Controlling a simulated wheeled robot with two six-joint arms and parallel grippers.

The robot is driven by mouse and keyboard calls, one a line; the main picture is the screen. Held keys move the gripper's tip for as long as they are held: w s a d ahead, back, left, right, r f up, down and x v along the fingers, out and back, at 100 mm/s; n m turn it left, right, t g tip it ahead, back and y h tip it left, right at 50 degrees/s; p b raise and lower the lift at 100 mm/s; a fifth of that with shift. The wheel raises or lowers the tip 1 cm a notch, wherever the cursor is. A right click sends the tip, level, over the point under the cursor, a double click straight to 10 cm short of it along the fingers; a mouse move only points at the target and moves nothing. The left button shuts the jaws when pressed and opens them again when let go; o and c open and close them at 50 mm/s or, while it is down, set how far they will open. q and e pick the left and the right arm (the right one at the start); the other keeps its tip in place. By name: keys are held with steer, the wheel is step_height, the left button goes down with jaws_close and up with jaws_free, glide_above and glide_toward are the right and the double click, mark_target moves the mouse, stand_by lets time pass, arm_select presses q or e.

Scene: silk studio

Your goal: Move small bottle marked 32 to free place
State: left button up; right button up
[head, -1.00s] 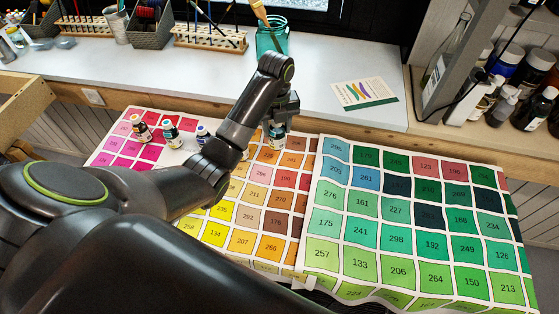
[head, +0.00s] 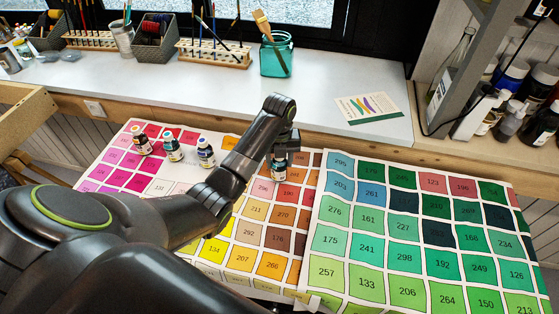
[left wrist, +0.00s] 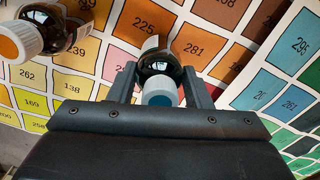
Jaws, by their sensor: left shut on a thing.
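My left gripper (head: 284,153) is shut on a small dark glass bottle (head: 279,169) over the orange and brown squares of the colour chart. In the left wrist view the held bottle (left wrist: 158,66) sits between the two fingers, its pale cap with a blue top towards the camera. Its number is not readable. I cannot tell whether its base touches the chart. Three similar bottles, the left one (head: 141,141), the middle one (head: 173,148) and the right one (head: 206,153), stand in a row on the pink side. My right gripper is not in view.
A bottle with an orange-topped cap (left wrist: 38,32) is left of my fingers in the left wrist view. A green chart (head: 420,224) lies at the right with no bottles on it. A teal jar (head: 276,56) and a card (head: 368,108) are on the white counter (head: 190,90) behind.

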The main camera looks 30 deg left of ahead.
arm_select(q)
steer(key=shift+f, duration=0.2)
steer(key=o, duration=1.1)
steer(key=shift+f, duration=0.15)
steer(key=shift+c, duration=0.2)
step_height(320, 180, up, 4)
steer(key=shift+w+r, duration=0.1)
steer(key=shift+r, duration=0.1)
step_height(320, 180, up, 6)
steer(key=p, duration=0.4)
steer(key=shift+r, duration=0.15)
steer(key=shift+r+p, duration=0.8)
steer(key=shift+r, duration=0.05)
steer(key=shift+f, duration=0.1)
